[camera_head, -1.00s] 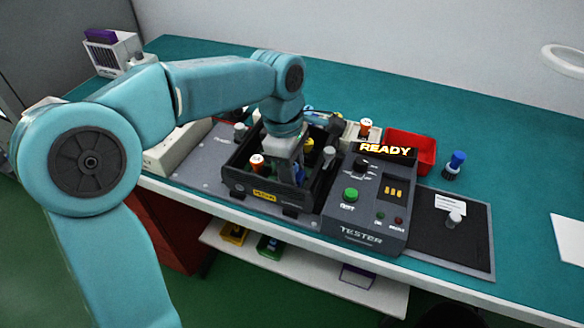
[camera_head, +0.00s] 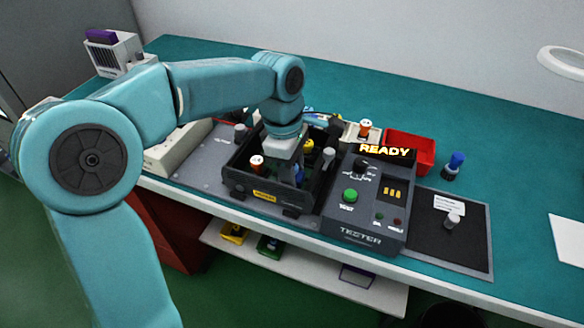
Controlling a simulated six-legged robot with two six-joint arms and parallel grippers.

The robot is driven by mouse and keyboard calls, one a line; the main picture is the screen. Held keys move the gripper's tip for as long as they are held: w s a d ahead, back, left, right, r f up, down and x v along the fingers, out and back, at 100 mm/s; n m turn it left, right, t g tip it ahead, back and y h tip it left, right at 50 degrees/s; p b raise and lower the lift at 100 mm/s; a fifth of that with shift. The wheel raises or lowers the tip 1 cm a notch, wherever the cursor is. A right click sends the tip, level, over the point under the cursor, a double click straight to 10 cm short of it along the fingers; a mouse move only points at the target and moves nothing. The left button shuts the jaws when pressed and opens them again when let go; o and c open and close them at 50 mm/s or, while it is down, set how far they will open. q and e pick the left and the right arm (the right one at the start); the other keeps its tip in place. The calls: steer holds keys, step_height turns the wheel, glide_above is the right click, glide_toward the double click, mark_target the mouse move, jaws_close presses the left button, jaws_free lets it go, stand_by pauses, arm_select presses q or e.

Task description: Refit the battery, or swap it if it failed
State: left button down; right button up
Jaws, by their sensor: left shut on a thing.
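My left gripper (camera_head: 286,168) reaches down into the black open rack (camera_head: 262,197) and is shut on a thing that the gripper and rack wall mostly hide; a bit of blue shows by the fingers. An orange-and-white battery (camera_head: 257,163) stands in the rack's front left, and a grey-topped one (camera_head: 328,155) stands at its right side. A yellow-topped item (camera_head: 308,146) is behind the gripper. The grey tester (camera_head: 365,205) stands right of the rack; its display (camera_head: 384,151) reads READY. My right gripper is not in view.
A red bin (camera_head: 420,150) stands behind the tester. Another orange battery (camera_head: 365,128) sits in a pale holder nearby. A blue-capped item (camera_head: 453,165) stands on the bench. A grey-topped item (camera_head: 452,221) is on the dark mat (camera_head: 430,246). The teal bench at right is mostly clear.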

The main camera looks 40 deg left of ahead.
arm_select(q)
steer(key=shift+f, duration=0.4)
stand_by(0.3)
steer(key=shift+s+f, duration=0.1)
steer(key=shift+f, duration=0.15)
stand_by(0.6)
steer(key=c, duration=1)
jaws_free()
steer(key=shift+c, duration=0.2)
steer(key=o, duration=0.4)
steer(key=shift+f, duration=0.1)
steer(key=shift+d, duration=0.1)
steer(key=shift+r+p, duration=2.25)
steer(key=shift+r, duration=0.5)
